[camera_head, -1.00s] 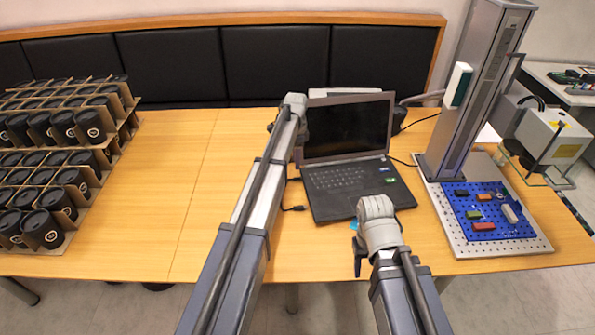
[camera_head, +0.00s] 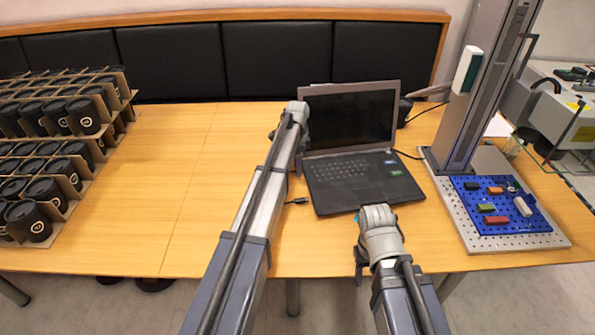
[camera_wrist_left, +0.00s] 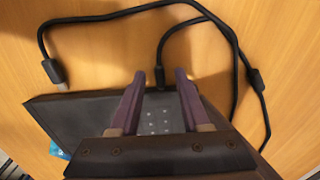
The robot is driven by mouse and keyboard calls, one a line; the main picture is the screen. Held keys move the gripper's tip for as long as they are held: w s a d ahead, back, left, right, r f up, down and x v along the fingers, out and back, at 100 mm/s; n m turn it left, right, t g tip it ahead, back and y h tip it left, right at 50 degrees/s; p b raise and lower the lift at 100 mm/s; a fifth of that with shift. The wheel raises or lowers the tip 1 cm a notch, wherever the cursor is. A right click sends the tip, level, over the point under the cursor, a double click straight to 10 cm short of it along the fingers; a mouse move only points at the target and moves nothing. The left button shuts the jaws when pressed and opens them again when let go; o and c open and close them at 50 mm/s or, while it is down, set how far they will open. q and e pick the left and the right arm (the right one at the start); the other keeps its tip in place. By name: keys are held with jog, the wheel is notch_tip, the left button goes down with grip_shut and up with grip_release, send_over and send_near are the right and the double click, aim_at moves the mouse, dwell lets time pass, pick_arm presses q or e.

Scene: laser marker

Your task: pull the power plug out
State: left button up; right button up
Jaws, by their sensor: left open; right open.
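A black power plug (camera_wrist_left: 161,78) on a black cable sits at the edge of the dark laptop (camera_head: 362,185); the laptop also shows in the left wrist view (camera_wrist_left: 80,112). My left gripper (camera_wrist_left: 160,72) is open, with one purple finger on each side of the plug. I cannot tell whether the fingers touch it.
A loose cable connector (camera_head: 298,201) lies left of the laptop; it also shows in the left wrist view (camera_wrist_left: 56,74). A perforated plate with a blue board (camera_head: 505,207) and a tall column (camera_head: 480,90) stand right. Black cups (camera_head: 50,190) fill the left; the middle table is clear.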

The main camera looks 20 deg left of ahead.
pick_arm(q)
grip_shut()
dwell(0.3)
dwell(1.1)
